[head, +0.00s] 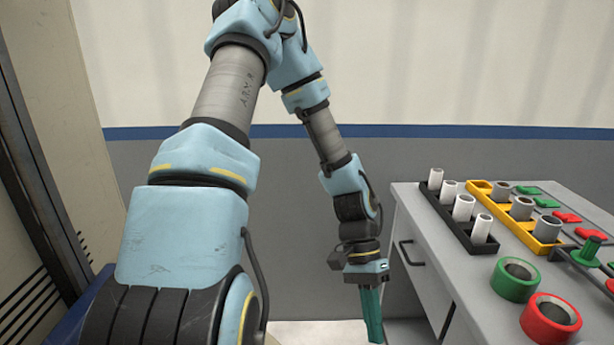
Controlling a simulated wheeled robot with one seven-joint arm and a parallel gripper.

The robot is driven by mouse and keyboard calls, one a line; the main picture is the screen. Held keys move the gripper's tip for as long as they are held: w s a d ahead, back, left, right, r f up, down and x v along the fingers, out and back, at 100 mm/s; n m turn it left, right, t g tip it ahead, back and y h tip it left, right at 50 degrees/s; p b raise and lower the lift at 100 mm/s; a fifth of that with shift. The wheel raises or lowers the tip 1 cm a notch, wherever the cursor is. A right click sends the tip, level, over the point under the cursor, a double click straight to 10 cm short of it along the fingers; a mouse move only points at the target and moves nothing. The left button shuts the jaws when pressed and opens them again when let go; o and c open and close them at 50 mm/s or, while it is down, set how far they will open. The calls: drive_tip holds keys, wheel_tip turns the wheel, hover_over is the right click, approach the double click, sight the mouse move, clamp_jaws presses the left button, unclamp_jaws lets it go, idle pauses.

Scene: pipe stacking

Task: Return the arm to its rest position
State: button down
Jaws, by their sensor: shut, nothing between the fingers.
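My arm rises from the lower left, bends near the top of the head view and comes down at the centre. My gripper (372,318) points downward, left of the workbench (417,255) and apart from it. Its teal fingers are shut together, with nothing held between them.
On the bench, a black rack (447,212) holds several white pipes (463,208). A yellow rack (510,229) holds grey pipes (522,208). A green ring (516,279) and a red ring (551,318) stand near the front. Green and red pieces lie at right.

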drive_tip(key=w+a+r+n+t, duration=0.4)
drive_tip(key=w+a+r, duration=0.2)
drive_tip(key=a, duration=0.4)
drive_tip(key=w+a+r+n+t+y, duration=0.1)
drive_tip(key=w+a+r+n+t, duration=0.3)
drive_tip(key=a+r, duration=0.5)
drive_tip(key=shift+w+a+t+p, duration=0.4)
drive_tip(key=shift+w+a, duration=0.05)
drive_tip(key=shift+w, duration=0.65)
